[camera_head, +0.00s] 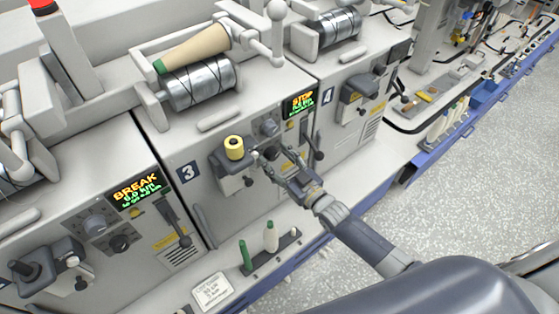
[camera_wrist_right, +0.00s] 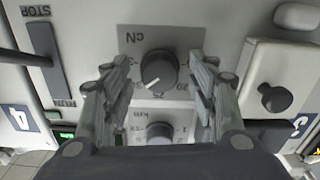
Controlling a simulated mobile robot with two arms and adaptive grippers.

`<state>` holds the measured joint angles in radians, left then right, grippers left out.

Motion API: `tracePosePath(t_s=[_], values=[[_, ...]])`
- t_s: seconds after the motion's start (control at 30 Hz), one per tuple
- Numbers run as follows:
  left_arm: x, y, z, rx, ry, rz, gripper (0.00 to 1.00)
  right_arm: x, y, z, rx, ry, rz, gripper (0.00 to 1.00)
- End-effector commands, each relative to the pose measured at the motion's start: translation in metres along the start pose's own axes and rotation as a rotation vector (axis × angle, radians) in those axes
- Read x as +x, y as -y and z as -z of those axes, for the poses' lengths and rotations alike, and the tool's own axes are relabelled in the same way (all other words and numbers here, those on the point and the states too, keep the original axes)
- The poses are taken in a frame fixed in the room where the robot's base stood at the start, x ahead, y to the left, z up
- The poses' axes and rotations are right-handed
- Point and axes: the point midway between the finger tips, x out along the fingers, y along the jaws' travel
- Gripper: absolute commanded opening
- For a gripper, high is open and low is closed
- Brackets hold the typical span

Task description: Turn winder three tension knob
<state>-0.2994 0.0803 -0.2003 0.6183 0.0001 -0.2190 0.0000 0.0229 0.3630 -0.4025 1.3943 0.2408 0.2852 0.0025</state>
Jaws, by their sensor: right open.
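Winder three carries the number plate 3 (camera_head: 187,172). In the right wrist view, which shows the panel upside down, its dark tension knob (camera_wrist_right: 158,69) sits under a cN scale, with a white pointer mark near 25 to 30. My right gripper (camera_head: 272,157) is in front of the panel with open fingers. In the wrist view the fingers of the gripper (camera_wrist_right: 152,76) stand left and right of the knob with gaps on both sides. How far the tips are from the panel is hard to tell. In the head view the fingers largely hide the knob. My left gripper is not in view.
A km knob (camera_wrist_right: 159,132) is beside the tension knob. A run/stop lever (camera_wrist_right: 47,60) and a dark round knob (camera_wrist_right: 275,97) flank it. A yellow bobbin (camera_head: 234,147) stands left of my gripper. Winder three's display (camera_head: 299,103) reads STOP. Bobbins stand on the ledge below.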

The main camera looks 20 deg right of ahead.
Motion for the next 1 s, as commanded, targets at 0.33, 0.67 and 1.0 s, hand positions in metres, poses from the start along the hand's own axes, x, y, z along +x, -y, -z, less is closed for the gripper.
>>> tracePosePath(t_s=[0.33, 0.67, 1.0], values=[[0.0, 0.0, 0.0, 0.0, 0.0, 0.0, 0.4, -0.044, 0.0, -0.002, 0.0, 0.003, 0.001, 0.54], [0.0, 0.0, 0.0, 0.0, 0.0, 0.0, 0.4, -0.104, 0.0, -0.001, 0.0, 0.003, 0.001, 0.54], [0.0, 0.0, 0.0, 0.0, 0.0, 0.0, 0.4, -0.12, 0.0, 0.0, 0.0, 0.0, 0.0, 0.54]])
